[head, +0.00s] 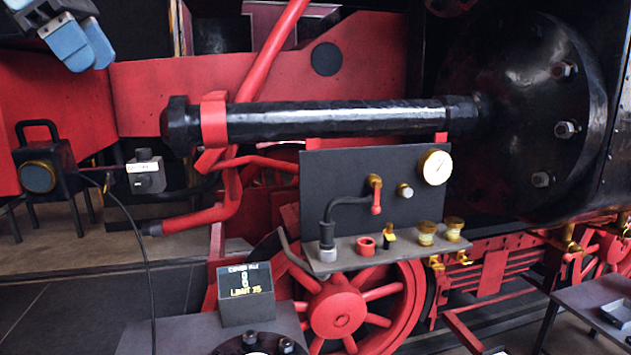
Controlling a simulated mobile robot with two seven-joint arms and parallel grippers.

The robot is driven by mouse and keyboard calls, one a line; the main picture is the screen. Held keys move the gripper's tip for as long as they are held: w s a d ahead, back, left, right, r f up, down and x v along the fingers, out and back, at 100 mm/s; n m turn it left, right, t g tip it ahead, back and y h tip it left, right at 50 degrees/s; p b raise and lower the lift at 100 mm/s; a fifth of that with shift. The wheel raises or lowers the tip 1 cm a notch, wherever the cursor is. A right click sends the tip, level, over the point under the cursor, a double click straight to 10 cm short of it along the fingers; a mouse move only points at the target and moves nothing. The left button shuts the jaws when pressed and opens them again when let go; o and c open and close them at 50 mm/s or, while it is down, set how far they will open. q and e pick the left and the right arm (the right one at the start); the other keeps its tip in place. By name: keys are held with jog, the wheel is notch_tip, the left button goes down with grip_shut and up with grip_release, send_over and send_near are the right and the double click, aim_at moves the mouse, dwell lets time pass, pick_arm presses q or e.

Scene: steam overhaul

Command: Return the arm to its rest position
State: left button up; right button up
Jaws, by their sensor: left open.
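My left gripper (82,44) shows at the top left corner of the head view, with blue finger pads pointing down and to the right. It is open, and I see nothing between its fingers. It hangs in front of the red frame, well apart from the black cylinder and the panel. Most of the left arm is outside the picture. My right gripper is not in view.
A black rod (340,118) runs to the large black cylinder cover (520,110). A dark panel (330,185) with a gauge (436,167) stands over a small shelf (345,262). A display box (245,293) is lower down. A lamp (40,175) stands left.

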pick_arm(q)
jog(key=w+d+f+n+g+h, duration=0.1)
jog(key=w+d+f+g+h, duration=0.15)
jog(key=d+f+h, duration=0.45)
jog(key=w+d+f+g+h, duration=0.15)
jog(key=d+f+g, duration=0.25)
jog(key=d+f, duration=0.6)
notch_tip(320, 180, down, 18)
jog(key=r+n+t+h, duration=0.1)
jog(key=n+t+h, duration=0.85)
jog(key=n, duration=0.65)
jog(key=s+a+f+n+t+y, duration=0.2)
jog(key=f+n+t+y, duration=0.25)
jog(key=f+n, duration=0.4)
jog(key=s+a+f+n+t+y+p, duration=0.1)
jog(key=s+a+f+n+t+y, duration=0.1)
jog(key=f+n+t+y, duration=0.4)
jog(key=s+a+f+n+t+y, duration=0.1)
jog(key=s+f+n+t+y, duration=0.3)
jog(key=f+n, duration=0.7)
jog(key=s+a+f+n+g+y, duration=0.2)
jog(key=s+f+n+g, duration=0.1)
jog(key=s+f, duration=0.5)
jog(key=s+a+f+n+g+y, duration=0.2)
jog(key=s+f+g, duration=0.3)
jog(key=s+f, duration=0.3)
jog(key=shift+s+a+f+n+y, duration=0.15)
jog(key=shift+s+f+n+y, duration=0.2)
jog(key=shift+f+n+y, duration=0.45)
